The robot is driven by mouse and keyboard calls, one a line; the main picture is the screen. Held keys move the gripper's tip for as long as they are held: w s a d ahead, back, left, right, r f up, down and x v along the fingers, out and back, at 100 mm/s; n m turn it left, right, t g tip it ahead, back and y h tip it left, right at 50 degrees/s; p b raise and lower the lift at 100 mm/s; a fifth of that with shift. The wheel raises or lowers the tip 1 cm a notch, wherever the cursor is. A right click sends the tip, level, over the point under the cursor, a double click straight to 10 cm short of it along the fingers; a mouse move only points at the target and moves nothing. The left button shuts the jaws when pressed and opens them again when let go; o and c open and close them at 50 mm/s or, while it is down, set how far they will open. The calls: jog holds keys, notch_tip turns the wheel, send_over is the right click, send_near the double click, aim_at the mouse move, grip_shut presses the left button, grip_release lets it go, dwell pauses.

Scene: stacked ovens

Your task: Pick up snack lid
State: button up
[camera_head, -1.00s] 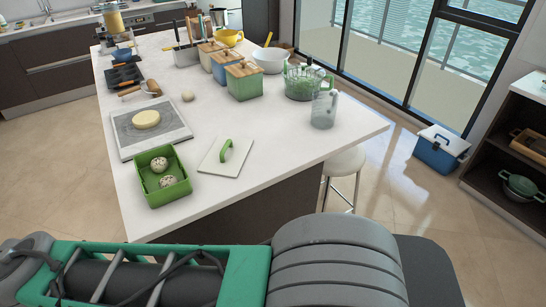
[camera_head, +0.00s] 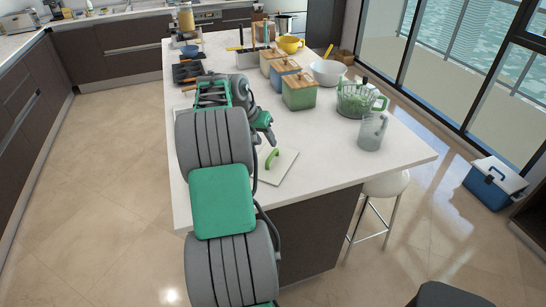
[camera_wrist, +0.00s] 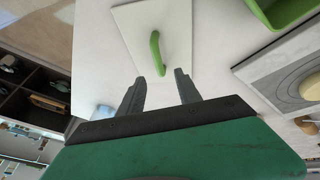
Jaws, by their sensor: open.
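The snack lid (camera_head: 281,167) is a flat white square plate with a green arched handle. It lies on the white island near its front edge. In the wrist view the lid (camera_wrist: 133,28) is at the top, its green handle standing up just beyond my fingertips. My gripper (camera_wrist: 156,82) is open and empty, its two dark fingers pointing toward the handle, apart from it. In the head view my gripper (camera_head: 267,134) is above the counter beside the lid, partly hidden by my arm. A green box (camera_wrist: 278,10) shows at the wrist view's upper right.
A board with a round yellowish item (camera_wrist: 312,86) lies to the lid's right in the wrist view. A clear pitcher (camera_head: 372,131), a green-handled strainer bowl (camera_head: 358,99) and wooden-lidded canisters (camera_head: 299,92) stand farther back. Counter right of the lid is clear.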

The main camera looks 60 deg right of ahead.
aim_at(274, 151)
jog(key=p+x, duration=0.1)
jog(key=x, duration=0.3)
jog(key=p+x, duration=0.1)
jog(key=x, duration=0.3)
jog(key=shift+d+r, duration=0.1)
jog(key=shift+d, duration=0.35)
jog(key=shift+a, duration=0.1)
grip_shut()
